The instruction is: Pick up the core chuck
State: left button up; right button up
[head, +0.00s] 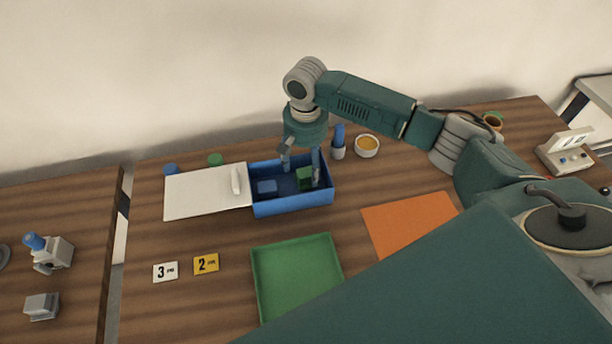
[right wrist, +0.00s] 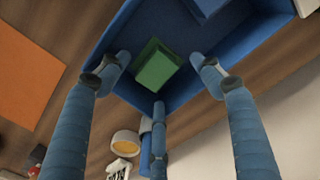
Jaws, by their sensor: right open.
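A green block (head: 305,174) lies in the right part of an open blue box (head: 292,205), and a blue block (head: 267,187) lies in its left part. I cannot tell for certain which item is the core chuck. My right gripper (head: 301,166) points down into the box, its fingers around the green block. In the right wrist view the gripper (right wrist: 160,76) has its three fingers spread, with the green block (right wrist: 156,64) between them and not gripped. The blue block (right wrist: 208,7) shows at the top edge there. My left gripper is out of view.
A white panel (head: 195,195) with a handle lies against the box's left side. A green tray (head: 297,275), an orange sheet (head: 405,220), and number cards (head: 206,264) lie in front. A blue-topped holder (head: 338,145) and a bowl (head: 367,146) stand close right of the box.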

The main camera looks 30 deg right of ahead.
aim_at(306, 172)
jog(key=shift+s+f+p, duration=0.15)
jog(key=shift+f+p, duration=0.1)
jog(key=shift+f, duration=0.75)
jog(key=shift+s+f+p, duration=0.15)
jog(key=shift+f+p, duration=0.1)
jog(key=shift+f, duration=0.7)
jog(key=c, duration=1.3)
jog(key=shift+r, duration=0.1)
